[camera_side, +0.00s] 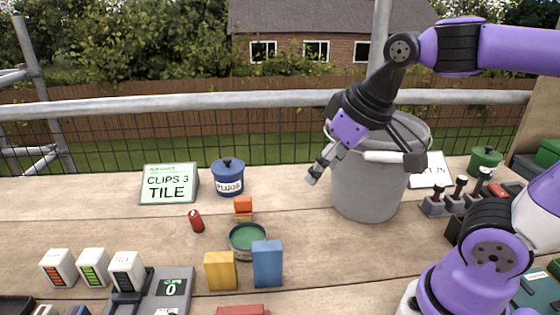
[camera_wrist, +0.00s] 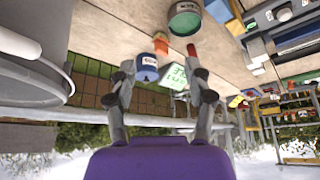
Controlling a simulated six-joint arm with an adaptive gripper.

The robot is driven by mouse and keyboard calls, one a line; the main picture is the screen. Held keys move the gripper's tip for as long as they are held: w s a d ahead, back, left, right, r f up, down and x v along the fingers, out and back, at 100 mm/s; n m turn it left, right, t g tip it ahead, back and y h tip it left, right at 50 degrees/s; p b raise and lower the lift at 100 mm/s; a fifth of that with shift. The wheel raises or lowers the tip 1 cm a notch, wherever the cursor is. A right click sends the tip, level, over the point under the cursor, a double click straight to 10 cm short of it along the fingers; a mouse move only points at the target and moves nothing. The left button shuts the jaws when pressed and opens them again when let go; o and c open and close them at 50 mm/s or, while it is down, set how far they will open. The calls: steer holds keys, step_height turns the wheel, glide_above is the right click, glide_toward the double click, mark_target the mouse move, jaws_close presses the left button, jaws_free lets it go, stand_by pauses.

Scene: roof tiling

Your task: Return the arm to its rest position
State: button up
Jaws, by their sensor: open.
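My gripper (camera_side: 320,167) hangs tilted down and to the left in the side view, above the bench and just left of the grey bin's rim. In the wrist view its two fingers (camera_wrist: 160,82) stand wide apart with nothing held between them. The blue lidded pot beyond shows in the gap between the fingers.
A grey bin (camera_side: 365,190) stands close under my wrist. A blue lidded pot (camera_side: 228,180), CLIPS 3 TILE sign (camera_side: 169,184), green-topped round tin (camera_side: 247,240), yellow block (camera_side: 220,271) and blue block (camera_side: 267,264) stand on the bench. A metal rail (camera_side: 200,104) runs behind.

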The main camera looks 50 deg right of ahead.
steer(key=s+f, duration=0.2)
steer(key=s, duration=0.1)
steer(key=shift+d+f, duration=0.1)
